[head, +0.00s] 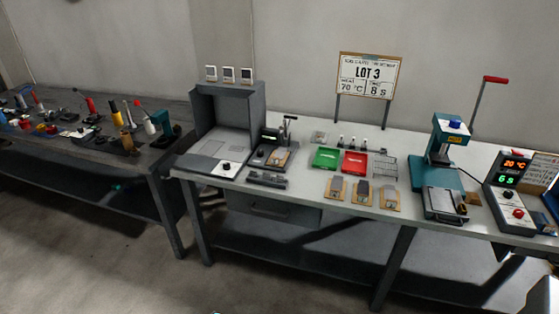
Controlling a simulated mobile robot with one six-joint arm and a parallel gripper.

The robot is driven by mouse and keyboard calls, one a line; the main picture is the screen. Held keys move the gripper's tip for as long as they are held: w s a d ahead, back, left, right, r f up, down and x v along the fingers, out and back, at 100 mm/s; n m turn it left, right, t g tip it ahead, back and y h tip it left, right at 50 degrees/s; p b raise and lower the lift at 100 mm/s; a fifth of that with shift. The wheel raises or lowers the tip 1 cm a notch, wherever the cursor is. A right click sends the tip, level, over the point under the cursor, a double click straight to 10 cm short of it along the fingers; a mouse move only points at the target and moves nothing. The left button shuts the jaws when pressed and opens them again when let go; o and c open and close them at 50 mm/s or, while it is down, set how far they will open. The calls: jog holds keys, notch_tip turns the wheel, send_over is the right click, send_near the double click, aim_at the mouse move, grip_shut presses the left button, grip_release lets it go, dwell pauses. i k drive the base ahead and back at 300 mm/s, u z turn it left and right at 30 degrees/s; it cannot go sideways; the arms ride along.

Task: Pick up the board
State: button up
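Several small tan boards with grey pieces on them lie in a row on the light workbench (300,205): a left one (336,194), a middle one (362,200) and a right one (390,206). Another tan piece (279,158) sits in a dark fixture to their left. A framed sign board (368,76) reading "LOT 3", "70 °C" and "8 s" stands on two posts at the back. I cannot tell which one the task means. My gripper is not in view.
A green tray (326,158) and a red tray (355,163) lie behind the boards. A teal press (443,165) with a red-handled lever and a control box (508,190) showing 20 °C and 6 s stand right. A grey booth (228,125) stands left. A tool-covered bench (60,150) is far left.

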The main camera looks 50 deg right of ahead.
aim_at(278, 158)
jog(key=i, duration=0.85)
jog(key=u, duration=0.05)
